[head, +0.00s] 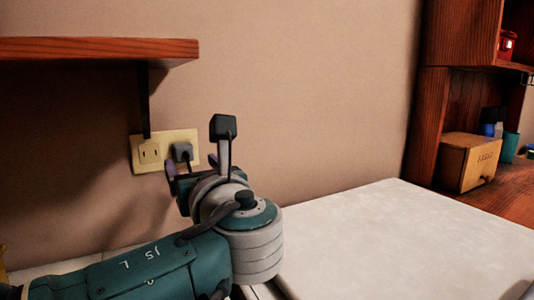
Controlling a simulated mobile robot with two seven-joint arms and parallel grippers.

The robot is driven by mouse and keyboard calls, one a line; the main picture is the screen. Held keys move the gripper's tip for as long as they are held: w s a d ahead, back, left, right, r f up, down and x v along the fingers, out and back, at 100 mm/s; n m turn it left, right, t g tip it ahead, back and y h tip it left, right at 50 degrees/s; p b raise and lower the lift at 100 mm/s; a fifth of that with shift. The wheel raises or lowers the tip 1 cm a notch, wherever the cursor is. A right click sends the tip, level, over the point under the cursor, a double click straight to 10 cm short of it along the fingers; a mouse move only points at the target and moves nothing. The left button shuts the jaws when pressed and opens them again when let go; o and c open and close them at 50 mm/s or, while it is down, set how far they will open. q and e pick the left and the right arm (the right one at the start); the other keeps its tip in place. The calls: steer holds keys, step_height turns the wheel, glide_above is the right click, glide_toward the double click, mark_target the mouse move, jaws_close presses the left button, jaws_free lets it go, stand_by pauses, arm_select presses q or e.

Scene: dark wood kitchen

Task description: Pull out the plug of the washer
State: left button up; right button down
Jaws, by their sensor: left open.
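A dark plug (183,151) sits in the right-hand part of a cream wall socket (148,153). The socket's left outlet is empty, with its slots showing. My left gripper (192,168) is open just in front of the plug and slightly below it, with its fingers to either side. The wrist hides part of the fingers and the plug's cord, so I cannot tell whether they touch the plug. A broad white top (405,235), possibly the washer's, lies to the right of my arm. My right gripper is not in view.
A wooden shelf (95,49) on a dark bracket (143,100) juts from the wall above the socket. A wooden cabinet (445,95) stands at the right, with a box (467,162) and a teal cup (510,147) beside it. The white top is clear.

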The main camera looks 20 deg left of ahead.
mark_target(185, 154)
arm_select(q)
steer(key=b+x, duration=0.2)
steer(key=x, duration=0.4)
steer(key=shift+f+b, duration=0.1)
steer(key=shift+b, duration=0.25)
steer(key=shift+w+a, duration=0.45)
steer(key=shift+a, duration=0.1)
stand_by(0.7)
steer(key=shift+c, duration=0.2)
jaws_close()
stand_by(0.5)
steer(key=shift+p, duration=0.3)
